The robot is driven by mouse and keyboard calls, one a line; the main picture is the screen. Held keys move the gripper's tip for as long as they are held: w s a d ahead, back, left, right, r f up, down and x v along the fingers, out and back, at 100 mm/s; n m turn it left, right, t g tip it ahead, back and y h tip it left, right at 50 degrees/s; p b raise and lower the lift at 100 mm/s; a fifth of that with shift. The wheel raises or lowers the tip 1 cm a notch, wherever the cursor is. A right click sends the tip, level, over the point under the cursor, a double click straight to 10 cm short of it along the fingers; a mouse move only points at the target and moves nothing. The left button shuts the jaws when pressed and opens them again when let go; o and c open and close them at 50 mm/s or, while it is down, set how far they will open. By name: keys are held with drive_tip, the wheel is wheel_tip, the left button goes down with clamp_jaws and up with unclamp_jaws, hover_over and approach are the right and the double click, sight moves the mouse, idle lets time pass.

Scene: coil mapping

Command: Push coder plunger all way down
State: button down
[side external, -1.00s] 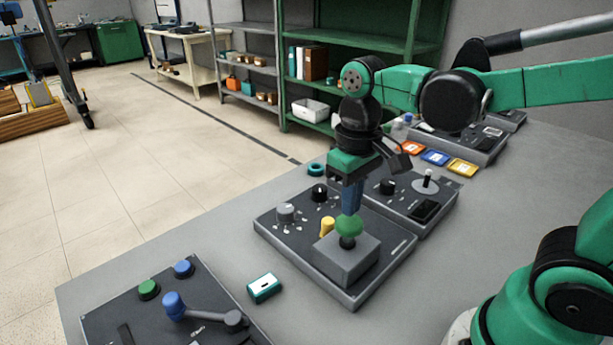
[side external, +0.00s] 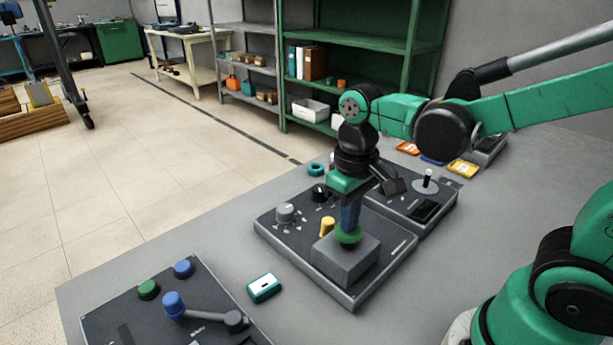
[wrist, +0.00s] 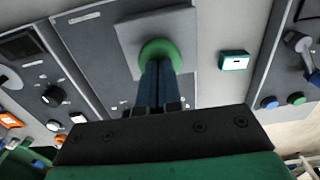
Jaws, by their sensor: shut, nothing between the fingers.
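The plunger is a green mushroom-shaped knob (side external: 349,236) on a raised grey block (side external: 342,262) of the middle dark panel. It sits low, with its cap close to the block's top; its black stem hardly shows. My gripper (side external: 348,226) is shut, points down, and its blue fingertips rest on top of the knob, with nothing between them. In the wrist view the green cap (wrist: 160,50) shows around the fingertips (wrist: 157,68), which hide its middle.
A yellow knob (side external: 327,226) stands beside the block, and a grey dial (side external: 285,212) is further left. A joystick panel (side external: 420,205) lies behind right. A teal-edged box (side external: 264,287) and a lever panel (side external: 170,310) are at front left.

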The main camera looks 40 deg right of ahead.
drive_tip(key=shift+f, duration=0.45)
idle(0.5)
wheel_tip(320, 180, up, 8)
drive_tip(key=shift+r, duration=0.25)
idle(0.3)
drive_tip(key=shift+f, duration=0.1)
idle(0.4)
drive_tip(key=f+t, duration=0.1)
drive_tip(key=t, duration=0.1)
drive_tip(key=f+t, duration=0.1)
drive_tip(key=t, duration=0.1)
drive_tip(key=shift+w+d+f, duration=0.15)
drive_tip(key=shift+d+f, duration=0.15)
drive_tip(key=shift+d, duration=0.05)
drive_tip(key=t, duration=0.1)
drive_tip(key=f+t, duration=0.1)
drive_tip(key=t, duration=0.1)
drive_tip(key=shift+w+d+f, duration=0.2)
drive_tip(key=shift+w, duration=0.05)
drive_tip(key=c, duration=1.5)
unclamp_jaws()
